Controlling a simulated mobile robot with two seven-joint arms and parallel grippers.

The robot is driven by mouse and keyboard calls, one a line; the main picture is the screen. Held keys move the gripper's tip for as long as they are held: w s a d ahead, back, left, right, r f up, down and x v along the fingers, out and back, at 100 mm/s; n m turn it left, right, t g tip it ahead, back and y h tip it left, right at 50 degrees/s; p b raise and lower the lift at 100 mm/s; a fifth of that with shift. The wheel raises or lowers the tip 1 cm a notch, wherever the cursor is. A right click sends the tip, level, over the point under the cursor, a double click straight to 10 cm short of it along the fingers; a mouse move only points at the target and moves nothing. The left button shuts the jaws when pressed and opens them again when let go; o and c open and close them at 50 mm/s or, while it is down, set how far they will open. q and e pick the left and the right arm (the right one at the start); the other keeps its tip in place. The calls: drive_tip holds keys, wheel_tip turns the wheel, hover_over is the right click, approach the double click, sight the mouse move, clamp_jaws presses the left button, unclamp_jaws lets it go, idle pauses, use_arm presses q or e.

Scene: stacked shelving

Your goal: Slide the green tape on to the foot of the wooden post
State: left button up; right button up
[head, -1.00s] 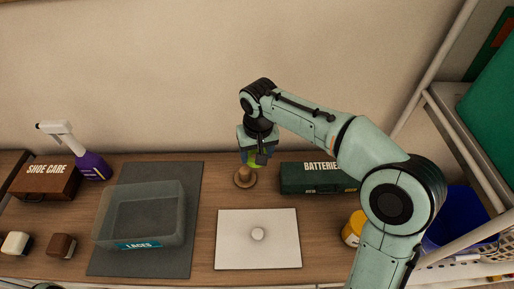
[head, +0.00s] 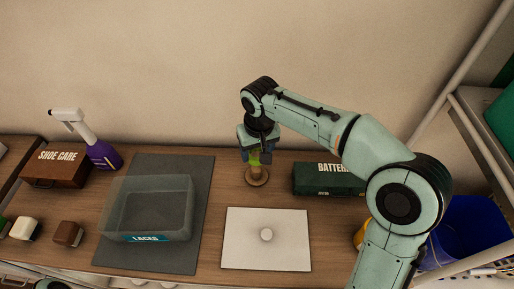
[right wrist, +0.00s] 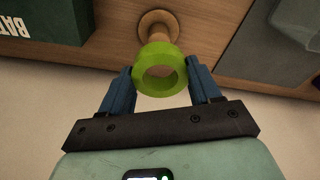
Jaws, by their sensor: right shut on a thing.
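The green tape (right wrist: 143,78) is a thick ring held between the two blue fingers of my right gripper (right wrist: 160,88). In the head view, my right gripper (head: 256,156) points down over the wooden post, with the tape (head: 254,160) partly hidden between its fingers. The wooden post (head: 257,175) stands upright on a round base behind the white board. In the right wrist view, the post (right wrist: 158,29) runs from its base up to behind the tape's far rim. I cannot tell whether the ring is around the post top or just in front of it.
A green batteries box (head: 328,180) stands close right of the post. A white board (head: 266,252) with a round knob lies in front. A clear laces bin (head: 148,209) sits on a grey mat (head: 196,232) to the left. The wall is behind.

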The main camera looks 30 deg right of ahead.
sight(257, 168)
wheel_tip(257, 168, down, 2)
drive_tip(key=shift+f+b, duration=0.15)
drive_tip(key=shift+b, duration=0.5)
drive_tip(key=shift+f+b, duration=0.55)
drive_tip(key=shift+f, duration=0.4)
drive_tip(key=shift+f, duration=0.5)
idle(0.4)
idle(0.7)
drive_tip(key=shift+f+b, duration=0.85)
drive_tip(key=shift+f, duration=0.45)
idle(3.4)
